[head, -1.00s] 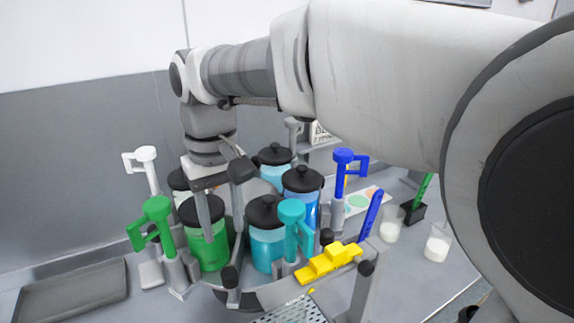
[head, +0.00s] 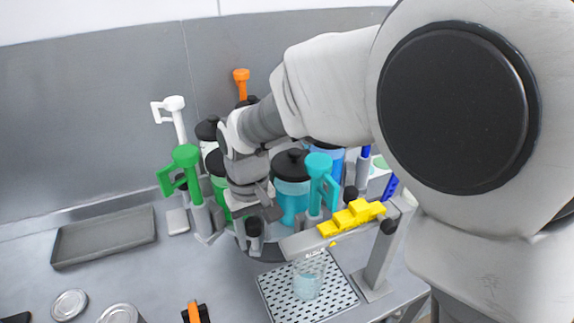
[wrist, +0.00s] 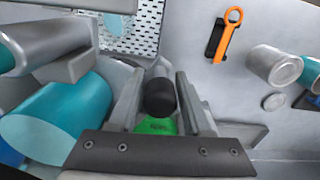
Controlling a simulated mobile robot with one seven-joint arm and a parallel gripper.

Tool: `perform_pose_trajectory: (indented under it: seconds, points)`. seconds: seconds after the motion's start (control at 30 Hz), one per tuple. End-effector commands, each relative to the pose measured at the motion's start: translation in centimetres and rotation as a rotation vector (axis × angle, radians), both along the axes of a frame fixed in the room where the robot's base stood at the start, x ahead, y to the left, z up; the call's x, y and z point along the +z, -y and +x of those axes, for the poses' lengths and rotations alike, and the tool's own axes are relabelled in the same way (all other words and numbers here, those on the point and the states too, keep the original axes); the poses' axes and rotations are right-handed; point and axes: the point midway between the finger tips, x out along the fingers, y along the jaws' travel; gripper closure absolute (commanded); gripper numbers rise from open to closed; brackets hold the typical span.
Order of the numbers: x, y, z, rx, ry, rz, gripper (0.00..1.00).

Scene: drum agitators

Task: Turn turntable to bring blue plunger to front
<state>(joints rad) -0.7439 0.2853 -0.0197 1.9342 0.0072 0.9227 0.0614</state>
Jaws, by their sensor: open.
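The turntable (head: 268,253) is a grey disc carrying lidded jars, plungers and black-tipped pegs; my arm hides much of it. The blue plunger (head: 366,153) shows only as a blue sliver at the right rear, the rest hidden by my arm. The cyan plunger (head: 320,180) stands front right and the green plunger (head: 188,172) front left. My gripper (wrist: 160,85) is open, its fingers on either side of a black-tipped peg (wrist: 160,97) in the wrist view. In the head view the peg (head: 254,227) is at the front rim. Contact cannot be told.
A grey bracket with a yellow stepped marker (head: 350,217) stands close at the front right. A perforated tray with a clear cup (head: 308,277) is below it. A grey tray (head: 104,238), metal cans (head: 120,313) and an orange-handled tool (head: 195,313) lie left and front.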

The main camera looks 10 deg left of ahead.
Motion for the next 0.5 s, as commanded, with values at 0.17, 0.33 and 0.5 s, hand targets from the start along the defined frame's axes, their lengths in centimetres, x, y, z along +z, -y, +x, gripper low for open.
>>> perform_pose_trajectory:
  seconds: [0.17,0.33,0.5]
  points:
    - [-1.35,0.00,-0.02,0.000,-0.001,-0.001,0.51]
    - [-1.57,-0.01,-0.01,0.000,0.001,0.001,0.51]
    - [-1.54,-0.01,-0.01,0.000,0.001,0.001,0.58]
